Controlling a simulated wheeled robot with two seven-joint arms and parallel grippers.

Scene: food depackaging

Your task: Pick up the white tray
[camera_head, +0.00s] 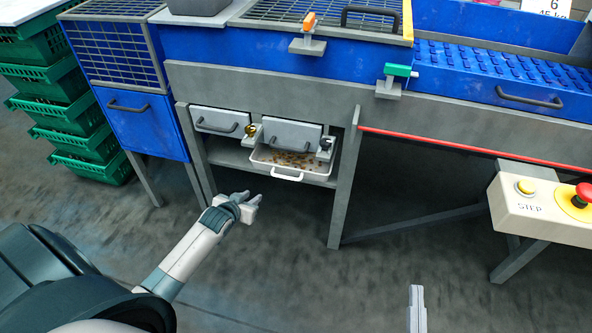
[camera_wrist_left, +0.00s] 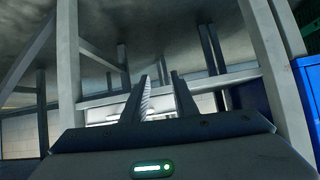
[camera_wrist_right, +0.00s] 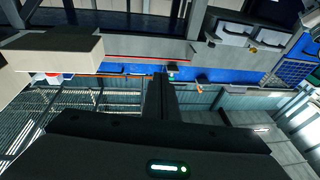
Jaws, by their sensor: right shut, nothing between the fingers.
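The white tray (camera_head: 316,178) sits on the low grey shelf under the machine, below a grey drawer front. Small brown pieces lie in it, and its white front handle (camera_head: 286,178) faces out towards me. My left gripper (camera_head: 256,203) is open and empty, in front of the tray, lower and to the left of its handle in the head view, and apart from it. Its two fingers stand apart in the left wrist view (camera_wrist_left: 160,100). My right gripper (camera_head: 416,292) is shut and empty, low and to the right; its fingers meet in the right wrist view (camera_wrist_right: 160,95).
Grey frame legs (camera_head: 345,185) stand close to the right of the tray. Two grey drawer fronts (camera_head: 218,121) hang above the shelf. A control box (camera_head: 540,205) with a red button is at the right. Green crates (camera_head: 75,110) are stacked at the left. The floor in front is clear.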

